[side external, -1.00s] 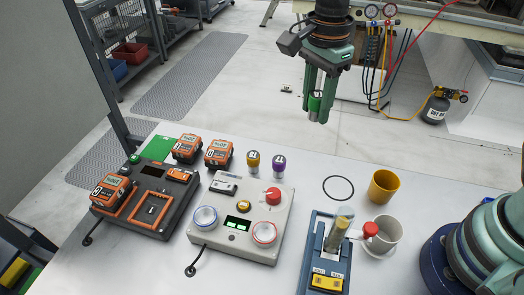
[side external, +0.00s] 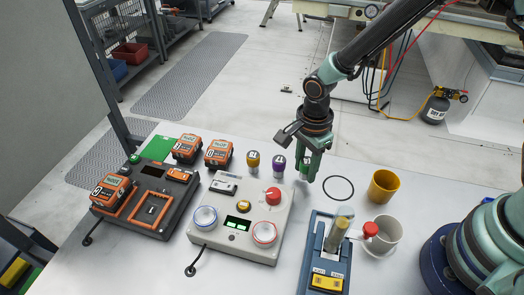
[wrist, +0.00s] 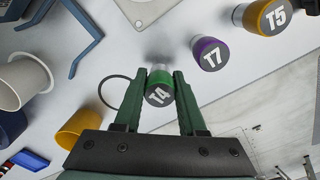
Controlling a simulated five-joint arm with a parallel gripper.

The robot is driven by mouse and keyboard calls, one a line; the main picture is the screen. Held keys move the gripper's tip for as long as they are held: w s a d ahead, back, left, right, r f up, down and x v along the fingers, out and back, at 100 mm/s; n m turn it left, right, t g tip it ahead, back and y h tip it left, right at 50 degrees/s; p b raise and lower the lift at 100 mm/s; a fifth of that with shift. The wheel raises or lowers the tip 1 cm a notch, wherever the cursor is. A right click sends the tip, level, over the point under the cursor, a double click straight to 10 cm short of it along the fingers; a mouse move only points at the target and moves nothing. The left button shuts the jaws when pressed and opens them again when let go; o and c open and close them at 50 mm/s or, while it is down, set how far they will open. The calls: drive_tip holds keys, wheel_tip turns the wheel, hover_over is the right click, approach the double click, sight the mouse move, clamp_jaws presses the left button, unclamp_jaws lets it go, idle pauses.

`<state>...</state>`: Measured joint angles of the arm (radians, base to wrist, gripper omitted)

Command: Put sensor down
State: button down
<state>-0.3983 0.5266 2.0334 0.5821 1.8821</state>
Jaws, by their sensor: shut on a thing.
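My gripper (side external: 308,172) is low over the table, just right of the purple sensor. In the wrist view its two green fingers (wrist: 158,78) are shut on the green-topped sensor marked T4 (wrist: 159,90). The sensor looks upright; I cannot tell whether its base touches the table. The purple sensor T7 (wrist: 210,54) and the yellow sensor T5 (wrist: 267,16) stand apart in a row beside it. They also show in the side view, purple (side external: 279,164) and yellow (side external: 253,159). A thin black ring (side external: 338,188) lies on the table right of my gripper, with nothing inside it.
A grey control box (side external: 255,236) with knobs stands front left. Orange meters (side external: 186,148) and a dark dock (side external: 150,205) are further left.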

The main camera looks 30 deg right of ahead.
drive_tip(key=shift+f, duration=0.65)
drive_tip(key=shift+f, duration=0.25)
drive_tip(key=shift+c, duration=2.4)
unclamp_jaws()
drive_tip(key=shift+r, duration=0.1)
